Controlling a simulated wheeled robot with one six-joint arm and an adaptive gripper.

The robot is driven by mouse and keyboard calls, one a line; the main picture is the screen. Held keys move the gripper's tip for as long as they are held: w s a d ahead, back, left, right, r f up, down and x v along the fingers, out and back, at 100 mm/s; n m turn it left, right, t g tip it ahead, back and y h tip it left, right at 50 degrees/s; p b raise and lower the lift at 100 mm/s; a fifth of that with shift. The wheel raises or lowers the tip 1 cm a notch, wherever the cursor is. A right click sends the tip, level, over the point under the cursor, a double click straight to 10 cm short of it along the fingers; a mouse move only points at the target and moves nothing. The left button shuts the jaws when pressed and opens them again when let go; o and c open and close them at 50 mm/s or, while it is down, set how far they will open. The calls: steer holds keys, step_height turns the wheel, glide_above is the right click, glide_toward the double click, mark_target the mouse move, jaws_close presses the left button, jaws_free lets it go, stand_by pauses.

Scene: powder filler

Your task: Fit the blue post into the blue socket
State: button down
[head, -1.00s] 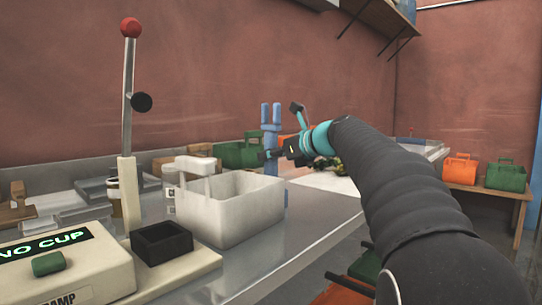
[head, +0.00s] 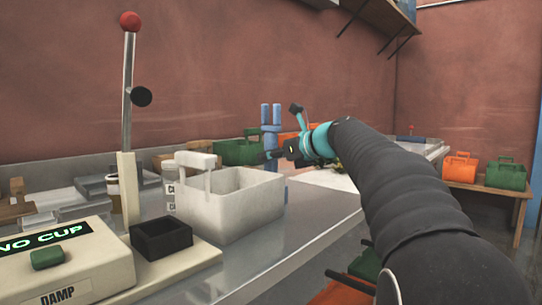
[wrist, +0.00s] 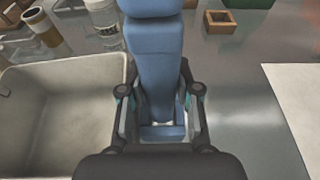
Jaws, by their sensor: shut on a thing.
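The blue post (head: 271,122) stands roughly upright beyond the white bin, with two prongs at its top. My gripper (head: 268,155) reaches it from the right and is shut on it. In the wrist view the blue post (wrist: 157,60) runs between my two fingers (wrist: 160,98), and a lighter blue part shows low between them. A blue piece (head: 285,193) also shows low behind the bin's right edge. I cannot tell whether it is the post's lower end or the blue socket. The socket is not clearly visible, and the post's foot is hidden.
The white bin (head: 226,213) stands close to the left of the post. A lever press (head: 128,150), a black open box (head: 161,238) and a control box (head: 62,268) stand nearer. A lidded container (wrist: 103,20) stands behind. Bare metal bench (wrist: 236,100) lies right of my gripper.

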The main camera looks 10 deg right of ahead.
mark_target(275, 166)
steer(key=shift+f+b, duration=0.95)
steer(key=shift+f, duration=0.6)
steer(key=c, duration=0.7)
jaws_free()
steer(key=shift+c, duration=0.2)
steer(key=v, duration=1.2)
steer(key=shift+r, duration=0.1)
